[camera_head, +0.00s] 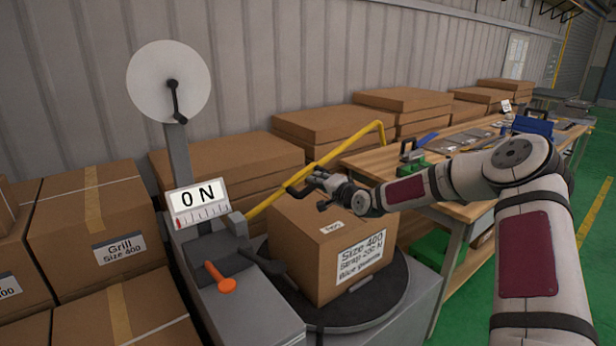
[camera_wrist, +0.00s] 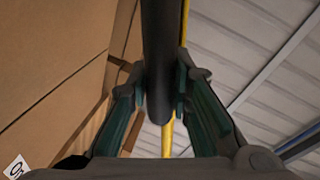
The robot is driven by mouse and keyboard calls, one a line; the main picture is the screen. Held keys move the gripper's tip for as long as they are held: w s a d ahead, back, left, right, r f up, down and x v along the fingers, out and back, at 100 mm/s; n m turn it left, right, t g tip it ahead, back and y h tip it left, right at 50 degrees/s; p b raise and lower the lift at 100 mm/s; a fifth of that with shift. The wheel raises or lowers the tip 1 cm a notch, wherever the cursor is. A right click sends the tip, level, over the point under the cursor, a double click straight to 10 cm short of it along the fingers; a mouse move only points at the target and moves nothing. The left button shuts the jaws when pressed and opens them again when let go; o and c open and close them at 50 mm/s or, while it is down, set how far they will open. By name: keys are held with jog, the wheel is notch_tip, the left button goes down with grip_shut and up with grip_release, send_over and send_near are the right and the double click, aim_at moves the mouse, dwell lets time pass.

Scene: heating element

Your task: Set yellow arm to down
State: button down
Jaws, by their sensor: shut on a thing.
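The yellow arm (camera_head: 345,147) is a bent yellow bar. It slants up to the right from behind the machine, above and behind the carton, and bends at its upper end. My gripper (camera_head: 310,184) is just over the top of the carton, in front of the yellow bar. In the wrist view my gripper (camera_wrist: 161,88) has its two fingers closed on a dark round-ended rod (camera_wrist: 160,45). Part of the yellow bar (camera_wrist: 167,138) shows behind this rod. Where the rod joins the yellow arm is hidden.
A carton (camera_head: 330,250) sits on the dark round turntable (camera_head: 385,300) under my gripper. Stacked cartons (camera_head: 100,215) stand left and behind. A wooden workbench (camera_head: 380,162) is right.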

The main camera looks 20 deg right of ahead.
jog(key=f+m+b, duration=0.1)
jog(key=f, duration=0.1)
jog(key=d+f+b, duration=0.1)
jog(key=f, duration=0.1)
jog(key=f+m+b, duration=0.1)
jog(key=f, duration=0.2)
jog(key=shift+w+d+f+m+y+b, duration=0.1)
jog(key=shift+w+d+m+y+b, duration=0.2)
jog(key=shift+d+b, duration=0.05)
jog(key=shift+f+m+b, duration=0.4)
jog(key=shift+f+b, duration=0.05)
jog(key=shift+f, duration=0.25)
jog(key=c, duration=1.4)
grip_release()
jog(key=shift+c, duration=0.2)
jog(key=shift+s, duration=0.1)
jog(key=v, duration=1.2)
jog(key=shift+r, duration=0.15)
jog(key=shift+d, duration=0.1)
